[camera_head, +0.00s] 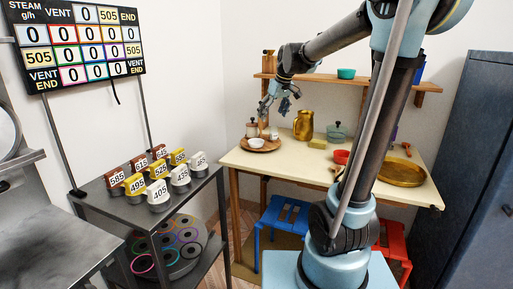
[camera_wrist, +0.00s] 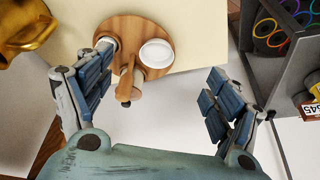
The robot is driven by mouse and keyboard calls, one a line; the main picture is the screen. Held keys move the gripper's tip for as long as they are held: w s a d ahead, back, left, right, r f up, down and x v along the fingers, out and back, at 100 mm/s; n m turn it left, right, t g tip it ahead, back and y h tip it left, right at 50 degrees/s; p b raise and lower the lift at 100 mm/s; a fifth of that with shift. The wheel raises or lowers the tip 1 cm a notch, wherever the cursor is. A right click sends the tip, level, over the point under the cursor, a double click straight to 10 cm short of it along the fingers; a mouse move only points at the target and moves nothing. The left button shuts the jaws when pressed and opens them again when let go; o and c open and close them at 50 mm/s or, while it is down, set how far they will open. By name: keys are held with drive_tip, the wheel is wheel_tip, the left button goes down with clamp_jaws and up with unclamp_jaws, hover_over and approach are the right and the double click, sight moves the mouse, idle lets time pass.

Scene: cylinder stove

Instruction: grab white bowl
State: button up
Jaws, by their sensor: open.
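The white bowl (camera_head: 256,142) sits on a round wooden board (camera_head: 271,147) at the left end of the table. The wrist view shows the bowl (camera_wrist: 156,53) from above, with its board (camera_wrist: 124,28) under it. My gripper (camera_head: 276,108) is above the board, apart from the bowl. In the wrist view my gripper (camera_wrist: 158,95) is open and empty, with its fingers wide apart. The bowl appears beyond the gap between the fingers, toward the top of the picture, fully visible.
A wood-topped canister (camera_head: 252,128) and a small white cylinder (camera_head: 274,135) stand close to the bowl. A gold pitcher (camera_head: 303,125) and teal pot (camera_head: 336,131) stand farther right. A shelf (camera_head: 325,79) is behind; a dark cart (camera_head: 210,182) stands left.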

drive_tip(key=w+a, duration=0.3)
drive_tip(key=w, duration=0.1)
approach(257, 139)
drive_tip(key=s+f, duration=0.1)
drive_tip(key=s+a+f, duration=0.1)
drive_tip(key=shift+s+a+f+n, duration=0.1)
drive_tip(key=shift+s+f+n, duration=0.2)
drive_tip(key=shift+f+n, duration=0.1)
drive_tip(key=shift+x, duration=2.65)
drive_tip(key=shift+c, duration=0.4)
drive_tip(key=c, duration=1)
